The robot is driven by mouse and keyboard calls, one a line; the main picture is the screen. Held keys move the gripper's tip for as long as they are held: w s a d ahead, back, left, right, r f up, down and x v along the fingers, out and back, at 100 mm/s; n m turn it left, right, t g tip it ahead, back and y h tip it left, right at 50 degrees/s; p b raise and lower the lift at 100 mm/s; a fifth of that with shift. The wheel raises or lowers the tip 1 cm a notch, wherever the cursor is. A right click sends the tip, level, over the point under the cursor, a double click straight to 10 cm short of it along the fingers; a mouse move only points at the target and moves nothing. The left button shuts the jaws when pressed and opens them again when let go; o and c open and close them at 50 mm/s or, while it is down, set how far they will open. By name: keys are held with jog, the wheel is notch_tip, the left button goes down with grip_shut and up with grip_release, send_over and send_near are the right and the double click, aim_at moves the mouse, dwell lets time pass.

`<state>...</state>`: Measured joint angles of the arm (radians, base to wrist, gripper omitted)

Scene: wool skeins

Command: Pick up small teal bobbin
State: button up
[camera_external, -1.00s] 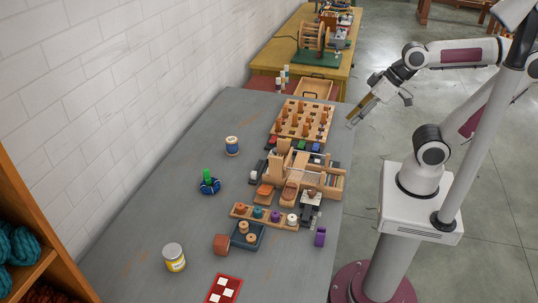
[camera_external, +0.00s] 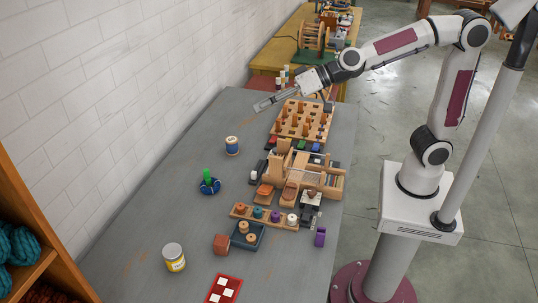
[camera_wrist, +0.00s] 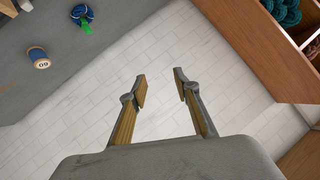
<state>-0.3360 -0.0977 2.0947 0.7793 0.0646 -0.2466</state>
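A small teal bobbin (camera_external: 258,212) sits in a wooden rack (camera_external: 249,217), between an orange bobbin (camera_external: 240,208) and a purple one (camera_external: 275,216). My gripper (camera_external: 259,106) is high over the far left part of the grey table, well away from the teal bobbin. In the wrist view my gripper (camera_wrist: 160,80) is open, with its two fingers apart and nothing between them. The teal bobbin is not visible in the wrist view.
A blue spool (camera_external: 232,146), a blue item with a green top (camera_external: 209,182) and a yellow-labelled jar (camera_external: 174,257) stand on the grey table (camera_external: 150,215). A pegboard (camera_external: 303,121) and wooden loom (camera_external: 305,175) stand behind the rack. A white wall borders the left side.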

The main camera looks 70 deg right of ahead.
jog(key=w+a+f+m+t+h, duration=0.25)
jog(key=w+a, duration=0.25)
jog(key=w, duration=0.4)
jog(key=m+g+h, duration=0.7)
jog(key=h, duration=0.6)
send_near(258, 212)
jog(key=shift+w+d+r+y, duration=0.1)
jog(key=shift+w+d+y, duration=0.05)
jog(key=shift+d, duration=0.4)
jog(key=shift+w+d+y, duration=0.1)
jog(key=shift+w+d, duration=0.05)
jog(key=shift+d, duration=0.35)
jog(key=shift+x, duration=1.3)
jog(key=shift+w+d, duration=0.1)
